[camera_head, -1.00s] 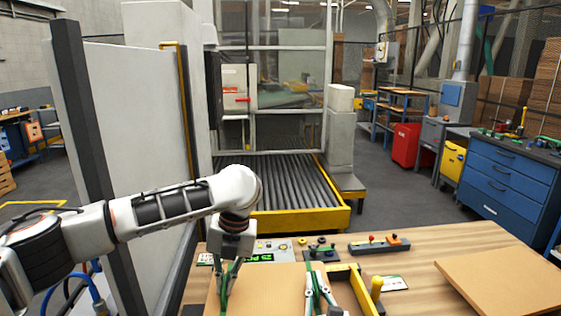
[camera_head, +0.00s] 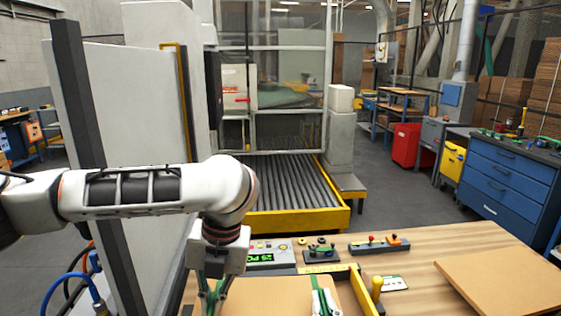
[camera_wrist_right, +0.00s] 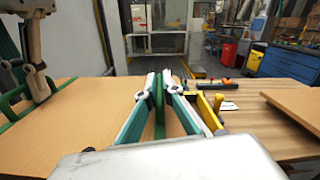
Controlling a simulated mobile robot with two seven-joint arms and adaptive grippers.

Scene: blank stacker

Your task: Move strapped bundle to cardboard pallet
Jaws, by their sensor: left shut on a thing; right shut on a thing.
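The strapped bundle (camera_head: 268,297) is a flat brown cardboard stack with green straps at the front of the table, cut off by the picture's lower edge. My left gripper (camera_head: 212,292) is shut on a green strap at its left side. My right gripper (camera_head: 325,303) is shut on the other green strap (camera_wrist_right: 159,104) at its right side. The right wrist view shows the bundle's top (camera_wrist_right: 75,125) and my left gripper (camera_wrist_right: 33,90) across it. The cardboard pallet (camera_head: 505,280) is a bare brown sheet at the table's right. The bundle's underside is hidden.
A yellow corner stop with a knob (camera_head: 376,288) stands close to the bundle's right. A counter display (camera_head: 268,258) and a small control box (camera_head: 379,246) sit along the back edge. A white-green card (camera_head: 394,283) lies between stop and pallet. Wooden tabletop (camera_head: 440,255) is clear there.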

